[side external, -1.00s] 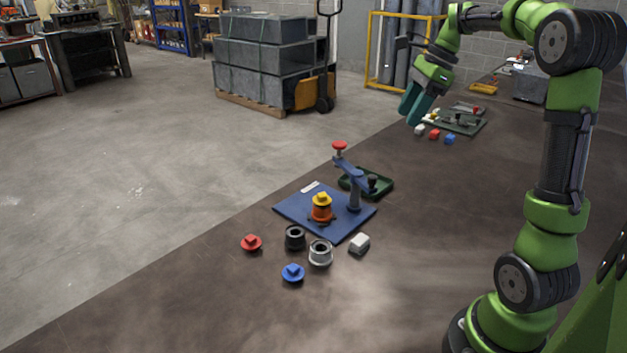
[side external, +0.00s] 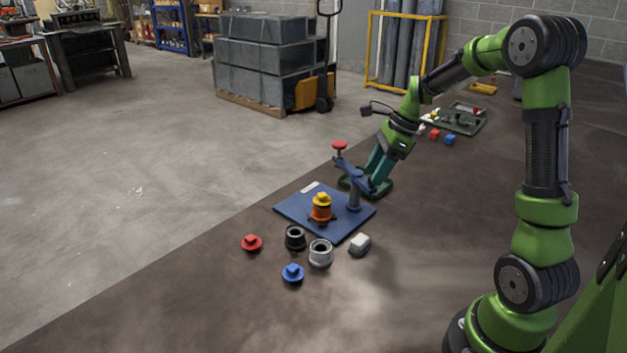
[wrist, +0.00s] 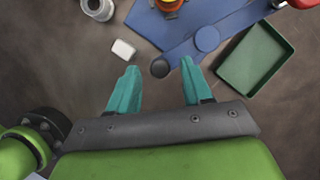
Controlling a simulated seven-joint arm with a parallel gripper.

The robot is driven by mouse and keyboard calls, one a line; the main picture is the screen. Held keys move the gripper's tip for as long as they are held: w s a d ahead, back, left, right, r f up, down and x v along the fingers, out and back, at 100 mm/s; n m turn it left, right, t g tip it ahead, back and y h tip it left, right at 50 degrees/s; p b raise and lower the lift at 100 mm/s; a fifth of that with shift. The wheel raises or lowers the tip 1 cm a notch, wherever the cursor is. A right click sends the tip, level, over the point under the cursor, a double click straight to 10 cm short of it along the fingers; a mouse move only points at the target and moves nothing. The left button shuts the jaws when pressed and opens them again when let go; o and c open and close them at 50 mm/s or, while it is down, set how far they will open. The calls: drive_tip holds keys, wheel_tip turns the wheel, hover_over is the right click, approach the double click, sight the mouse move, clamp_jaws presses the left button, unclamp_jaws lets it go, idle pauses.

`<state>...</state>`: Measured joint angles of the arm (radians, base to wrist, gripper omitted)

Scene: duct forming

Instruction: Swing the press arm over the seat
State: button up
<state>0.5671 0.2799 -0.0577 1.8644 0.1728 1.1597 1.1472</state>
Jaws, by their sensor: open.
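The blue press arm (side external: 350,168) sits on a post at the right of the blue base plate (side external: 293,209). A red knob (side external: 340,145) is on its far end, off to one side of the seat. A black knob (wrist: 160,67) is on its near end. The orange seat (side external: 321,214) stands on the plate with a yellow-topped part (side external: 321,199) on it. My gripper (wrist: 158,80) is open, its teal fingers pointing down. In the wrist view the black knob lies between and just ahead of the fingertips; contact cannot be told. In the side view the gripper (side external: 375,182) hides this knob.
A green tray (wrist: 256,60) lies right beside the press arm. A white block (side external: 360,243), a grey ring (side external: 320,253), a black ring (side external: 295,238), a blue piece (side external: 292,273) and a red piece (side external: 251,243) lie in front. A farther tray (side external: 460,121) stands behind.

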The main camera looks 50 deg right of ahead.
drive_tip(key=shift+w+a+f, duration=0.15)
drive_tip(key=shift+a+f, duration=0.05)
drive_tip(key=shift+f, duration=0.35)
clamp_jaws()
